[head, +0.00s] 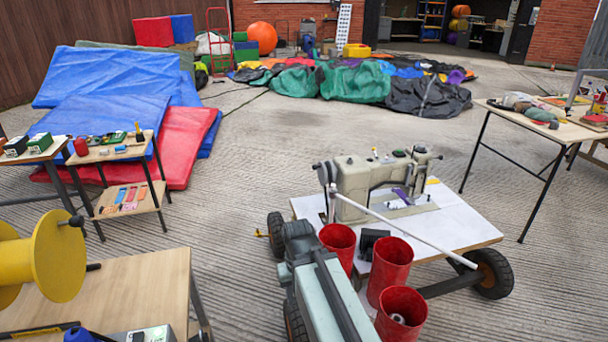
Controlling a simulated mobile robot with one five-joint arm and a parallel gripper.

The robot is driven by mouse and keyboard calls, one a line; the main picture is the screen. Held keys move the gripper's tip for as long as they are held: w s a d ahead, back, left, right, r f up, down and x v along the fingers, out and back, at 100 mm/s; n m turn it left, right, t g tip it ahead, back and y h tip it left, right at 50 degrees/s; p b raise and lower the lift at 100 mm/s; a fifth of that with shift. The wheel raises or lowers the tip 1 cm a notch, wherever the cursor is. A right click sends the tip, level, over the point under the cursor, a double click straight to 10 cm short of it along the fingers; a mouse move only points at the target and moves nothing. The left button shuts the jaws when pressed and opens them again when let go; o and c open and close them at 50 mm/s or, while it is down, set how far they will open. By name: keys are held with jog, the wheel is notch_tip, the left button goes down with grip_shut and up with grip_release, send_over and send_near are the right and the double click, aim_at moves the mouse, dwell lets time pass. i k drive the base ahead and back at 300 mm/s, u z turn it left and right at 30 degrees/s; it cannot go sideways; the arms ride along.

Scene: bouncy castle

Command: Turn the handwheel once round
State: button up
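A beige sewing machine (352,188) stands on a white-topped table (465,228) right of the middle. A small dark part (321,173) sticks out at the left end of its thick pillar. It looks like the handwheel, seen nearly edge-on, and I cannot make out its rim clearly. Purple cloth lies at the machine's bed. No gripper fingers can be made out.
Red buckets (390,264) and a pale rod (405,228) are in front of the machine. A yellow reel (58,256) and wooden table (135,285) are at lower left. A trestle table (575,130) stands right. Concrete (230,190) left of the machine is mostly clear.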

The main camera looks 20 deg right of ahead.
aim_at(322, 170)
jog(key=z, duration=0.1)
jog(key=i, duration=0.95)
jog(key=u, duration=0.05)
